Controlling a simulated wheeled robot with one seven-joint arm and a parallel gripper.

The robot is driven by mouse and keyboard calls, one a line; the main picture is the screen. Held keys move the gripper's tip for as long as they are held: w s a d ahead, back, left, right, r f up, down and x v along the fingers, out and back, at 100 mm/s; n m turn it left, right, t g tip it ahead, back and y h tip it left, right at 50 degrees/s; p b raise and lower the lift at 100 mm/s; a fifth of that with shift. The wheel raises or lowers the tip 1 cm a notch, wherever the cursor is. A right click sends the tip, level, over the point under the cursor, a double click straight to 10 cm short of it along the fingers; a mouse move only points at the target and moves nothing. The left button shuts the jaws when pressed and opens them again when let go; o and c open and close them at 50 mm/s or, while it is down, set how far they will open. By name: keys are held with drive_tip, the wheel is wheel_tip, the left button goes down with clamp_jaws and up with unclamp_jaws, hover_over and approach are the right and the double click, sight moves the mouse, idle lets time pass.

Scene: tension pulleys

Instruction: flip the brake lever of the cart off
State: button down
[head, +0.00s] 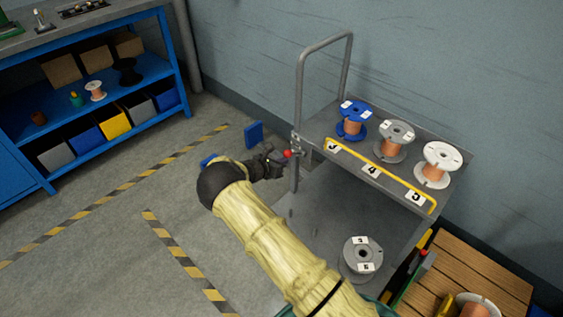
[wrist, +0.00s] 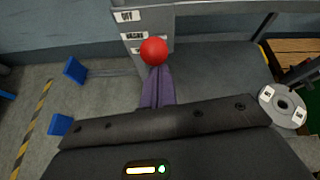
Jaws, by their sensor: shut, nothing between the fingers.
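The grey cart (head: 373,188) stands against the wall, with a tall tube handle at its left end. Its brake lever shows as a red ball knob (head: 287,154) at the post below the handle; the knob also shows in the wrist view (wrist: 154,50). A label plate (wrist: 127,16) with small white labels is behind the knob; the top one seems to read OFF. My gripper (head: 278,159) is shut and empty. In the wrist view its fingertips (wrist: 156,75) are right at the knob's lower side; I cannot tell whether they touch. The lever's stem is hidden.
Blue, grey and white spools (head: 351,120) stand on the cart's upper shelf behind a yellow rail (head: 378,174). A grey spool (head: 361,258) lies on the lower deck. A wooden pallet (head: 487,272) is at right. A blue workbench (head: 93,98) stands at left; striped floor between is clear.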

drive_tip(key=s+a, duration=0.8)
drive_tip(key=shift+s+r, duration=0.35)
drive_tip(key=shift+r, duration=0.05)
drive_tip(key=shift+w+d, duration=0.1)
drive_tip(key=shift+w, duration=0.1)
